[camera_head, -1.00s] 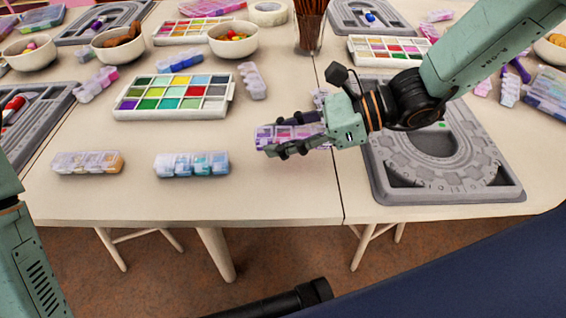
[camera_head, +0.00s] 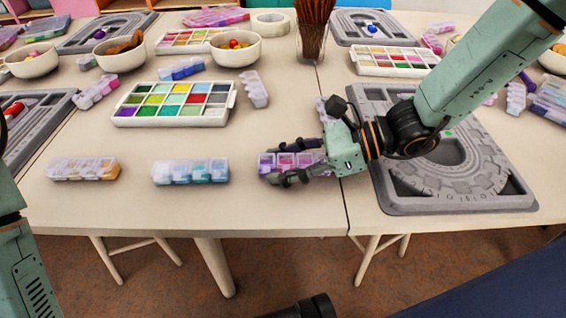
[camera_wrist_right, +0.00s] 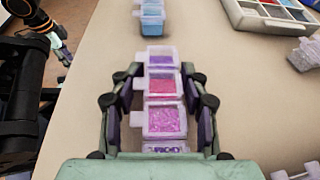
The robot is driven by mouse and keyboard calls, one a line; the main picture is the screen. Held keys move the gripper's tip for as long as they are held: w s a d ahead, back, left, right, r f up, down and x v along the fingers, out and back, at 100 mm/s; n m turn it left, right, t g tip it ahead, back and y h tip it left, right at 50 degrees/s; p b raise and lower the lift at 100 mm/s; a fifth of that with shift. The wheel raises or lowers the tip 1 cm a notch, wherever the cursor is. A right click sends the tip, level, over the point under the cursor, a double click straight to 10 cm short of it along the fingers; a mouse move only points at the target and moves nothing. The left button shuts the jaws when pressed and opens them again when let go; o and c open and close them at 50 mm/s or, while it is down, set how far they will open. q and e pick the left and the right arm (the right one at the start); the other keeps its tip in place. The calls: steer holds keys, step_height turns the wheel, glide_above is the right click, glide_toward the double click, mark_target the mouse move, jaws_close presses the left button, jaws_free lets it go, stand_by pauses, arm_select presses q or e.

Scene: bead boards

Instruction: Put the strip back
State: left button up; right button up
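A bead strip with purple and pink compartments and clear lids (camera_head: 292,161) is between the fingers of my right gripper (camera_head: 290,164), at the right end of a row of strips. In the right wrist view the strip (camera_wrist_right: 163,118) runs lengthwise between the two fingers (camera_wrist_right: 160,104), which close on its sides. Its lid tabs point left there. It is at or just above the table; I cannot tell if it touches. A blue bead strip (camera_head: 190,171) and a strip with white and orange beads (camera_head: 84,168) lie to its left.
A grey bead board (camera_head: 460,203) lies right of my gripper, under the forearm. A colour tray (camera_head: 170,120) and a pale strip (camera_head: 254,88) lie farther back. A table seam runs beside the gripper. The front table edge is near.

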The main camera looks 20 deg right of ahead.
steer(key=shift+o, duration=1.3)
steer(key=shift+s, duration=0.15)
steer(key=shift+r+p, duration=0.35)
steer(key=shift+d+r, duration=0.2)
steer(key=shift+d, duration=0.15)
steer(key=p+v, duration=0.9)
steer(key=shift+s+d+r+p, duration=0.15)
steer(key=shift+d+r+p, duration=0.15)
steer(key=shift+p, duration=0.1)
steer(key=shift+s+d+p, duration=0.2)
steer(key=shift+d+p, duration=0.4)
steer(key=shift+s, duration=0.1)
